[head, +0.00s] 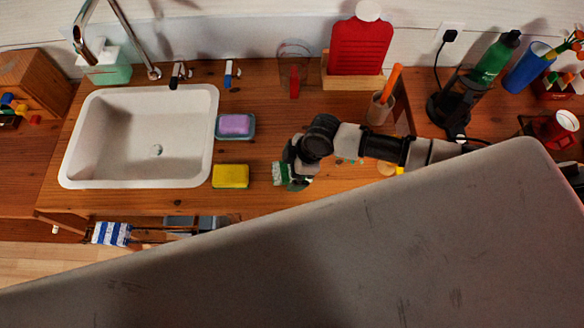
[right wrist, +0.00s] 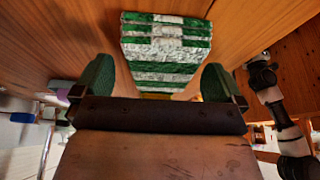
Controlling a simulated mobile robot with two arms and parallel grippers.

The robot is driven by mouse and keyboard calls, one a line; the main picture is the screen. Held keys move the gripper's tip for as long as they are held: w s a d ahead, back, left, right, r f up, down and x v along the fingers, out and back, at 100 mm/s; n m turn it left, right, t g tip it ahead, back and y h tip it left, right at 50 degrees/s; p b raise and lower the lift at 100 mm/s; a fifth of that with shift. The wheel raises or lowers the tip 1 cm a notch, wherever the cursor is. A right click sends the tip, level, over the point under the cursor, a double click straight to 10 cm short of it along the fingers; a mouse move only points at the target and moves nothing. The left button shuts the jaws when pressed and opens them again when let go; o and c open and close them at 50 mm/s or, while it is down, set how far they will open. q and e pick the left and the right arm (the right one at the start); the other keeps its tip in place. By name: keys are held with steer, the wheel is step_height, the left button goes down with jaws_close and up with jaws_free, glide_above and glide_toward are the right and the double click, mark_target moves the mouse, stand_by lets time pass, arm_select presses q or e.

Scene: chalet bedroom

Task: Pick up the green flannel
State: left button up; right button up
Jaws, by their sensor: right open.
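The green flannel (head: 278,174) is a small folded cloth with green and white stripes. It lies on the wooden counter to the right of the yellow sponge, partly hidden by my right gripper (head: 290,172) in the head view. In the right wrist view the flannel (right wrist: 165,50) shows large between and beyond the two green fingertips of my right gripper (right wrist: 158,66). The gripper is open, with one finger towards each side of the flannel and nothing held. I cannot tell whether a finger touches it. My left gripper is not visible.
A yellow sponge (head: 230,176) and a purple soap in a dish (head: 250,126) lie left of the flannel, beside the white sink (head: 212,140). A cup with an orange-handled tool (head: 379,110) stands behind my right arm. A large grey surface blocks the lower head view.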

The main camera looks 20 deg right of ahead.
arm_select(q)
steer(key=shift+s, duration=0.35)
arm_select(e)
steer(key=shift+f, duration=0.15)
steer(key=shift+c, duration=0.3)
steer(key=c, duration=0.9)
steer(key=shift+c, duration=0.2)
steer(key=shift+r, duration=0.45)
steer(key=v, duration=0.1)
steer(key=b+v, duration=0.1)
steer(key=v, duration=0.2)
steer(key=shift+w+a, duration=0.15)
steer(key=shift+w, duration=0.1)
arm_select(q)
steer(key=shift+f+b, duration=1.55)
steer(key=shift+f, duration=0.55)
arm_select(e)
steer(key=d+r, duration=0.6)
steer(key=d, duration=0.4)
steer(key=shift+w+d+r, duration=0.25)
steer(key=shift+w+r, duration=0.05)
steer(key=shift+r, duration=0.1)
